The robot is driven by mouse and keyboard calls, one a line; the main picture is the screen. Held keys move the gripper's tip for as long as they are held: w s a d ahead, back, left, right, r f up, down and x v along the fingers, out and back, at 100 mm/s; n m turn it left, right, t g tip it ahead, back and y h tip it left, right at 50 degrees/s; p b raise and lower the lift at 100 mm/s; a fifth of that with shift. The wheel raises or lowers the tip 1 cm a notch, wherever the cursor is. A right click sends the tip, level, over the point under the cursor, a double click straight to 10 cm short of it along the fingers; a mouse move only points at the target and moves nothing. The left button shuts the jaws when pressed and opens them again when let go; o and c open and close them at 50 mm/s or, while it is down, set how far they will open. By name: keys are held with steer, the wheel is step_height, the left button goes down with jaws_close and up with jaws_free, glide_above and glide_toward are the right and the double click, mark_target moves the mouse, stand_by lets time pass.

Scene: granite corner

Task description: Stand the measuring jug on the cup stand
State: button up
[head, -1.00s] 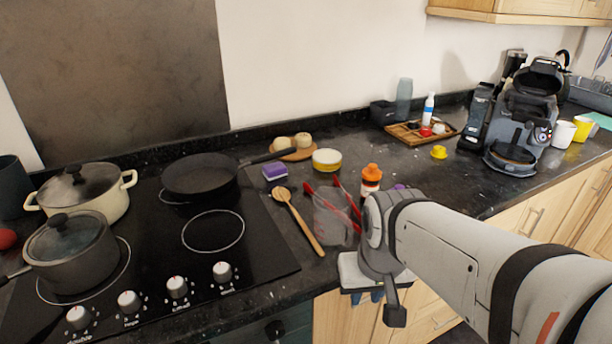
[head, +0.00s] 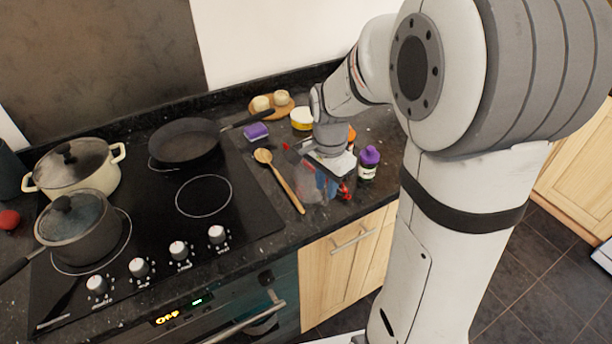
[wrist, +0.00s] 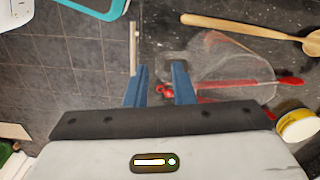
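The measuring jug (head: 311,191) is clear and stands near the counter's front edge, right of the wooden spoon. It fills the upper middle of the wrist view (wrist: 222,62), with its handle towards my gripper. My gripper (wrist: 160,70) has two blue fingers spread apart, with nothing clearly held between them. The right fingertip is close to the jug's handle; I cannot tell whether they touch. In the head view my gripper (head: 324,178) is low beside the jug and partly hides it. I cannot make out a cup stand in the current views.
A wooden spoon (head: 280,182) lies left of the jug. Red-handled utensils (wrist: 240,82) lie behind it. A purple-capped bottle (head: 368,163) stands close to my gripper's right. A yellow-and-white tin (head: 301,119) and purple sponge (head: 256,132) are farther back. The hob (head: 170,225) is at left.

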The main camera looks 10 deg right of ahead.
steer(key=f, duration=0.5)
steer(key=shift+d+p, duration=0.25)
steer(key=shift+p, duration=0.05)
steer(key=shift+c, duration=0.5)
jaws_close()
